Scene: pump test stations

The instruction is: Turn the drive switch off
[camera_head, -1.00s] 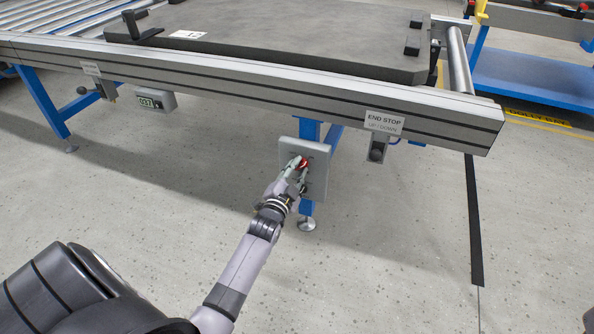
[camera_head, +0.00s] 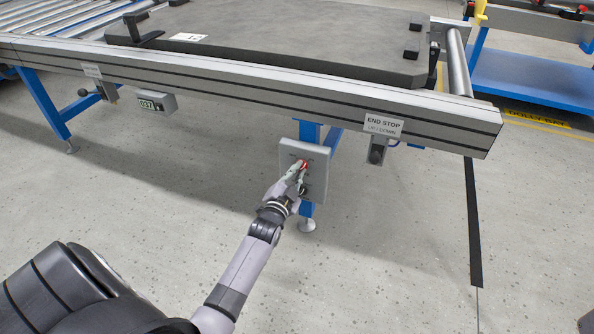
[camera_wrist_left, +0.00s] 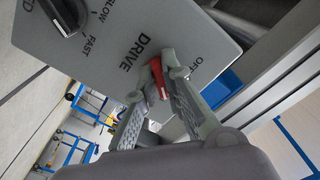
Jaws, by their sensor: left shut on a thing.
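The drive switch (camera_wrist_left: 158,78) is a red handle on a grey control panel (camera_wrist_left: 100,45), beside the printed words DRIVE and OFF in the left wrist view. My left gripper (camera_wrist_left: 157,85) is shut on the red handle, with one finger on each side of it. In the head view the panel (camera_head: 318,183) is fixed to a blue leg under the conveyor, and my left gripper (camera_head: 301,170) covers most of the switch (camera_head: 304,164). My right gripper is not in view.
A black speed knob (camera_wrist_left: 65,14) marked SLOW and FAST sits on the same panel. The conveyor's side rail (camera_head: 250,85) runs above the panel. An END STOP lever box (camera_head: 377,152) hangs to the right. The floor around is open.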

